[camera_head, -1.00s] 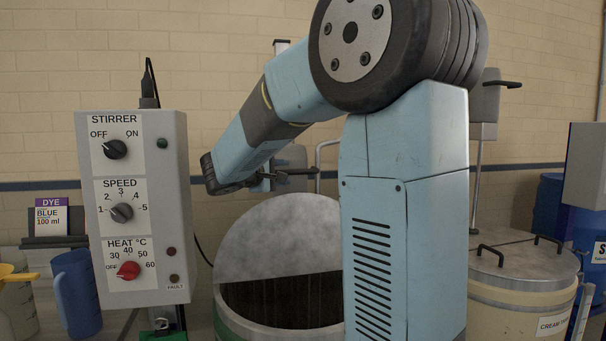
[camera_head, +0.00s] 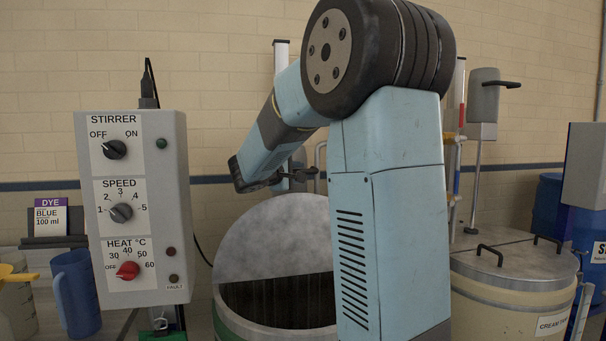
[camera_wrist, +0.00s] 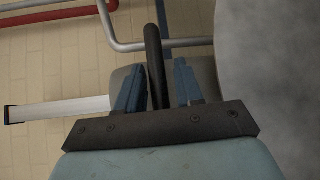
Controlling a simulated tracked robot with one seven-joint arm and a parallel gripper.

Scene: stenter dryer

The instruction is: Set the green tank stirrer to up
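The green tank (camera_head: 228,326) stands in the middle of the head view, its grey lid raised at the back and its dark inside showing. Its stirrer has a white post (camera_head: 281,60) behind the tank. A black stirrer handle (camera_head: 301,173) shows low, beside my wrist. My gripper (camera_head: 276,181) is at this handle, partly hidden by my arm. In the wrist view, my gripper's two blue fingers (camera_wrist: 158,88) stand apart with the black handle (camera_wrist: 154,55) between them. The handle is close to the left finger; I cannot tell whether they touch.
A control box (camera_head: 135,210) with STIRRER, SPEED and HEAT knobs stands at left; its stirrer knob points to OFF. A cream tank (camera_head: 512,280) with a shut lid stands right, its grey stirrer head (camera_head: 481,95) high up. Pipes (camera_wrist: 110,25) run near my gripper.

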